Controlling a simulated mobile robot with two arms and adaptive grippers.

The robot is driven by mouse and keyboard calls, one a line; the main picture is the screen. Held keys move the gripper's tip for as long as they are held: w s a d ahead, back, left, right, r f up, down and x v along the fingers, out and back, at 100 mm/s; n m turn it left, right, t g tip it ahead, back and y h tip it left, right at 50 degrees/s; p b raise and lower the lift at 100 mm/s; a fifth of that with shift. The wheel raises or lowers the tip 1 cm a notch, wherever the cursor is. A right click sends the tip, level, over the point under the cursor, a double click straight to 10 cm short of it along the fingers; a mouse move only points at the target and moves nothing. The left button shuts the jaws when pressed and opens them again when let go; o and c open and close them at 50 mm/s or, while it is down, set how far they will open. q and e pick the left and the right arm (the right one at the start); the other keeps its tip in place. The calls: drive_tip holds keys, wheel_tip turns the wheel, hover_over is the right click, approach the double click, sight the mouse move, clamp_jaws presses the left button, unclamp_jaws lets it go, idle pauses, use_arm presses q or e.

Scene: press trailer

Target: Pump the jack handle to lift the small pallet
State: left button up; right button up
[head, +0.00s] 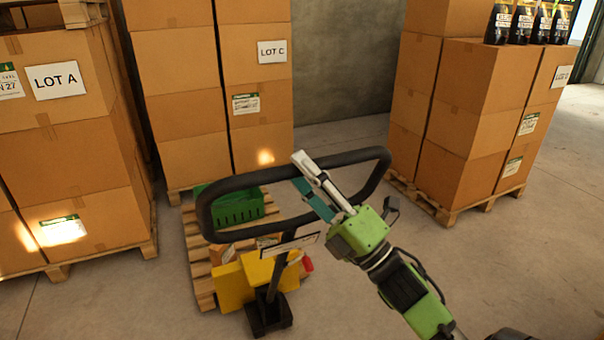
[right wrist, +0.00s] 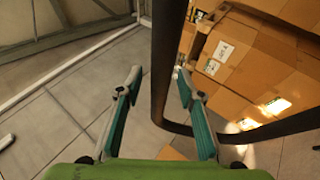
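The yellow pallet jack (head: 234,287) stands at the front of the small wooden pallet (head: 198,262). The small pallet carries a green crate (head: 238,210) and small cartons, partly hidden by the jack. The jack's black loop handle (head: 203,212) rises towards me; it also shows in the right wrist view (right wrist: 167,60). My right gripper (head: 299,170) is at the far bar of the loop. In the right wrist view my right gripper (right wrist: 157,75) is open, with the bar between its fingers. A gap shows on the left; contact on the right is unclear. My left gripper is out of view.
Stacked cartons on pallets stand at the left (head: 85,120), at the back (head: 180,80) and at the right (head: 470,130). The concrete floor (head: 520,260) is clear at the right.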

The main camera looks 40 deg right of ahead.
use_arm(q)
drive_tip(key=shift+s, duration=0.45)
use_arm(e)
drive_tip(key=v, duration=1.2)
drive_tip(key=shift+f, duration=0.1)
